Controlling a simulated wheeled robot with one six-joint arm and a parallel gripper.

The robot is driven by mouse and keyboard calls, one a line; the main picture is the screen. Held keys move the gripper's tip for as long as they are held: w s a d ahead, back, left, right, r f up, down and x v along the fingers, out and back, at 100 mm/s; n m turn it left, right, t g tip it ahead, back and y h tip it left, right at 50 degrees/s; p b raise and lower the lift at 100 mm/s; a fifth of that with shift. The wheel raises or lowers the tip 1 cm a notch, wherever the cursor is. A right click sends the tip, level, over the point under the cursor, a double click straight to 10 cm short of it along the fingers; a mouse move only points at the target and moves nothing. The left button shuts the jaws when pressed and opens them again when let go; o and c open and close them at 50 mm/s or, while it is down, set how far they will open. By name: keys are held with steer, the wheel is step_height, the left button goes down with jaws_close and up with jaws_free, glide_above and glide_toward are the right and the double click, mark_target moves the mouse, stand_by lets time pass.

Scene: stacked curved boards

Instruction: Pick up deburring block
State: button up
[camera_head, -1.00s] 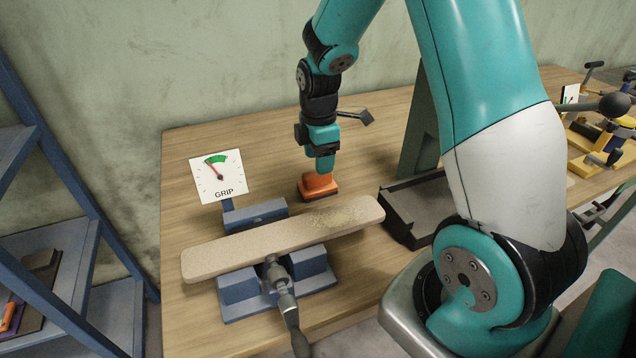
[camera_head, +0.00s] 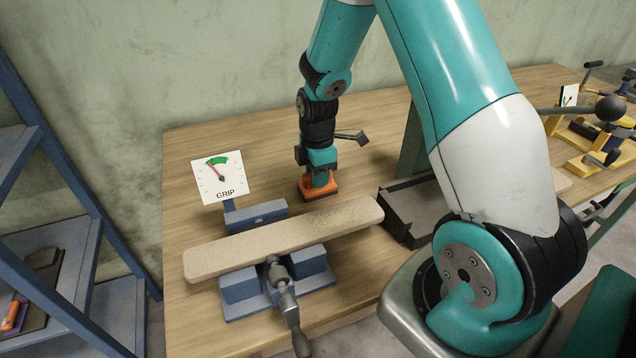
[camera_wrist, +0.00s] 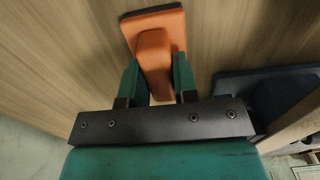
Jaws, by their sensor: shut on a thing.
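The deburring block is orange with a dark base (camera_head: 318,193). It rests on the wooden bench behind the clamped board. My gripper (camera_head: 319,180) is lowered over it and shut on its raised orange grip. In the wrist view the block (camera_wrist: 155,58) sits between the two teal fingers of my gripper (camera_wrist: 157,75), one on each side. The block appears still on the bench top; any gap below it cannot be seen.
A pale curved board (camera_head: 285,237) lies in a blue vise (camera_head: 243,287) with a handle, close in front. A GRIP gauge card (camera_head: 219,178) stands left. A dark tray (camera_head: 408,213) lies right. A blue shelf rack (camera_head: 70,185) stands far left.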

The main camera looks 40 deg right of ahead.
steer(key=shift+r, duration=0.1)
step_height(320, 180, up, 20)
steer(key=b, duration=0.1)
stand_by(0.4)
steer(key=shift+o, duration=0.7)
